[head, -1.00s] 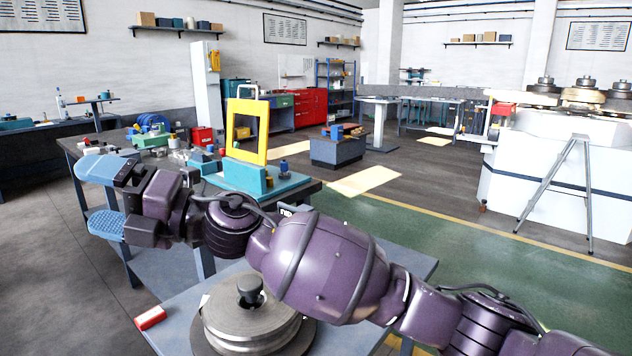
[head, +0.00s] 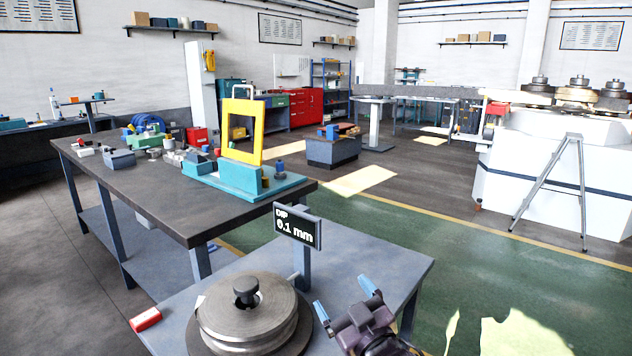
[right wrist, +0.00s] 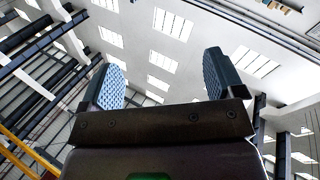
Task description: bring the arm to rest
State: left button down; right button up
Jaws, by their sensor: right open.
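My right gripper (head: 345,297) is at the lower middle of the head view, to the right of the steel roller on the near table. Its two blue fingers are apart with nothing between them. In the right wrist view the open, empty gripper (right wrist: 165,80) points up toward the ceiling and its skylights. Most of my right arm is out of the head view. My left gripper does not show.
The near grey table (head: 375,262) bears a stacked steel roller (head: 250,312), a red block (head: 145,319) and a display reading 0.1 mm (head: 298,227). A dark workbench (head: 150,195) with a yellow frame (head: 258,130) stands behind. A stepladder (head: 560,185) stands at right. Green floor is clear.

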jog(key=s+d+f+m+g+h, duration=0.1)
jog(key=s+d+f+m+h, duration=0.2)
jog(key=s+d+f, duration=0.45)
jog(key=s+d+f+m+g+h, duration=0.25)
jog(key=s+d+f, duration=0.25)
jog(key=d+f, duration=0.4)
jog(key=s+d+f+m+g+h, duration=0.1)
jog(key=s+d+f, duration=0.1)
jog(key=s+f, duration=0.4)
jog(key=s+d+f+m+g+h, duration=0.1)
jog(key=s+d+f+g, duration=0.1)
jog(key=s+f, duration=0.4)
jog(key=s+d, duration=0.1)
jog(key=s, duration=0.3)
jog(key=shift+s+d+h, duration=0.3)
jog(key=shift+h, duration=0.05)
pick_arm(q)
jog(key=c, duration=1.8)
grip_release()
